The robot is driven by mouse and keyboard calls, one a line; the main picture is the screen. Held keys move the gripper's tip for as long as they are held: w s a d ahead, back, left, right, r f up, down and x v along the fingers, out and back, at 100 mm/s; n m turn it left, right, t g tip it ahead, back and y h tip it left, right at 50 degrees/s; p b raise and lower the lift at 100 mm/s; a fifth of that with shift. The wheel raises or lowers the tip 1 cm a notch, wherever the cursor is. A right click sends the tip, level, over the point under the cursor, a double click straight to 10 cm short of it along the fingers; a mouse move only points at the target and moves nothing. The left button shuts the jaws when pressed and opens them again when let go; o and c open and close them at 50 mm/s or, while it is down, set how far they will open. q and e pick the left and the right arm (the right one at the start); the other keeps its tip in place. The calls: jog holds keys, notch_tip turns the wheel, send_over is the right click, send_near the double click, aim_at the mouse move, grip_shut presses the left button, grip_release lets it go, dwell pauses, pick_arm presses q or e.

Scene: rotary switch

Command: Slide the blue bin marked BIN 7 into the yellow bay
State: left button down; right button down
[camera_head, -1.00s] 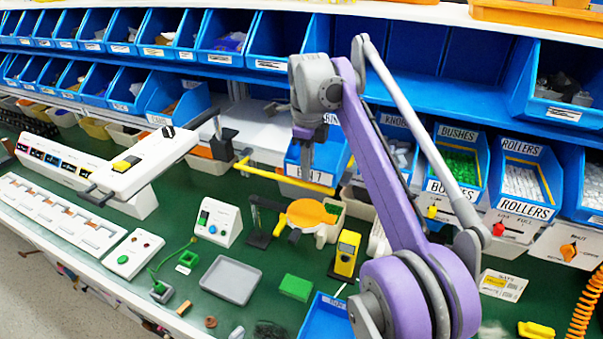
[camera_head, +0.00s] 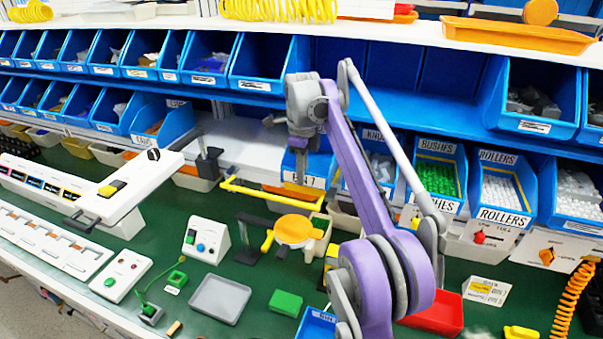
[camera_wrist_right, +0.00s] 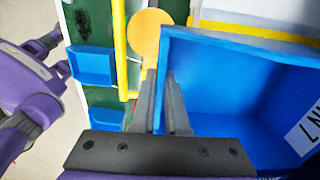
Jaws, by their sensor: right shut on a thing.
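In the right wrist view the bin (camera_wrist_right: 235,90) fills the right side, with part of a label reading 7 and N at the right edge. My right gripper (camera_wrist_right: 172,82) is shut on the bin's near wall; in the head view the gripper (camera_head: 301,168) points down at the bin's front. A yellow strip (camera_wrist_right: 265,32) runs along the bin's far side. I cannot tell whether it belongs to the yellow bay. My left gripper is not in view.
A yellow bar (camera_head: 270,193) stands out in front of the bin. An orange disc (camera_head: 293,229) is below it on the green bench. Filled blue bins (camera_head: 438,180) stand to the right. A white switch box (camera_head: 130,188) is at the left.

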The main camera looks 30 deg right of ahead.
jog(key=c, duration=0.8)
grip_release()
jog(key=shift+c, duration=0.2)
